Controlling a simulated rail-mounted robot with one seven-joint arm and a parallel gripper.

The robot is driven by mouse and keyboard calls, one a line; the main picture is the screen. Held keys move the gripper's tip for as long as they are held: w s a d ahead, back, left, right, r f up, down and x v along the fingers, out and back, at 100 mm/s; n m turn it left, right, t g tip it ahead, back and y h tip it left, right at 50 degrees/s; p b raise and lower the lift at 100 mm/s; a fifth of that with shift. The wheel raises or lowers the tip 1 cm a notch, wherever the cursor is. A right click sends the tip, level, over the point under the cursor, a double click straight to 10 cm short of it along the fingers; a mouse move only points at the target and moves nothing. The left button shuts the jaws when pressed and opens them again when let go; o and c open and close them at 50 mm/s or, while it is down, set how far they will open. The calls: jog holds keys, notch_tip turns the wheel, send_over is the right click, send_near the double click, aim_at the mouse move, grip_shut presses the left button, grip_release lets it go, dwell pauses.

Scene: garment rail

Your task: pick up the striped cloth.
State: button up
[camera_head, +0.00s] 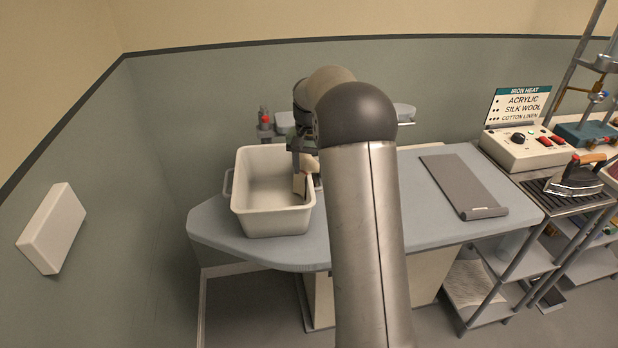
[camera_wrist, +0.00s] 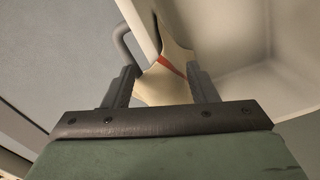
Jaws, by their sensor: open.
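The striped cloth (camera_wrist: 163,87) is cream with a red stripe. In the wrist view it lies at the rim of a white bin, between the two fingers of my gripper (camera_wrist: 161,69). The fingers stand apart on either side of it. I cannot tell whether they touch it.
The white bin (camera_head: 272,222) stands on the left part of a blue-grey board (camera_head: 440,225), with a handle (camera_wrist: 122,42) beside its rim. A grey mat (camera_head: 460,185) lies to the right. An iron (camera_head: 577,178) and control box (camera_head: 523,150) are further right.

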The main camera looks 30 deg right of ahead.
jog(key=shift+a+f, duration=0.1)
jog(key=shift+f, duration=0.05)
grip_shut()
notch_tip(320, 180, up, 12)
jog(key=p, duration=0.9)
